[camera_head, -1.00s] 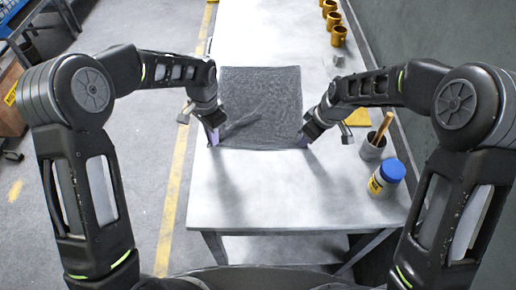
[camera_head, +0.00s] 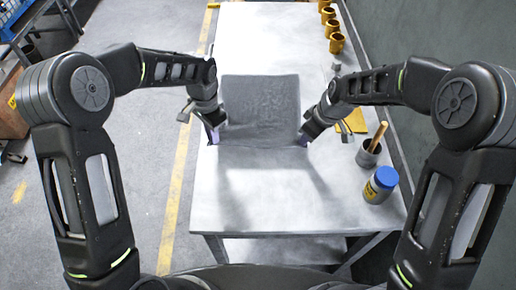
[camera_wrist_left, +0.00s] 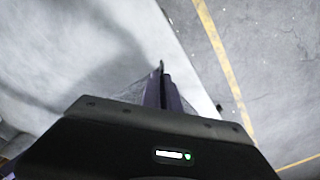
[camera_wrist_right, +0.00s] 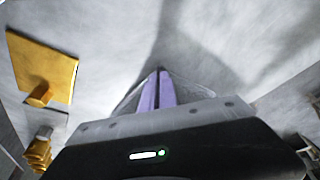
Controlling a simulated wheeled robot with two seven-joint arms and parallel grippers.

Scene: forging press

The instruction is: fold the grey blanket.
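The grey blanket (camera_head: 262,105) lies on the pale worktable (camera_head: 285,195), its near edge between my two grippers. Its near part looks raised and bent, but the fold is hard to make out. My left gripper (camera_head: 213,138) is at the near left corner and my right gripper (camera_head: 303,140) at the near right corner. In the wrist views, the left fingers (camera_wrist_left: 162,88) and right fingers (camera_wrist_right: 158,88) are close together, with thin grey cloth beside them. The cloth between the fingertips is mostly hidden.
A blue-lidded jar (camera_head: 381,184) and a grey cup (camera_head: 369,152) with a wooden handle stand at the right edge. A yellow piece (camera_head: 358,120) lies behind the right gripper. Several brass cups (camera_head: 336,42) line the far right. The table's near part is clear.

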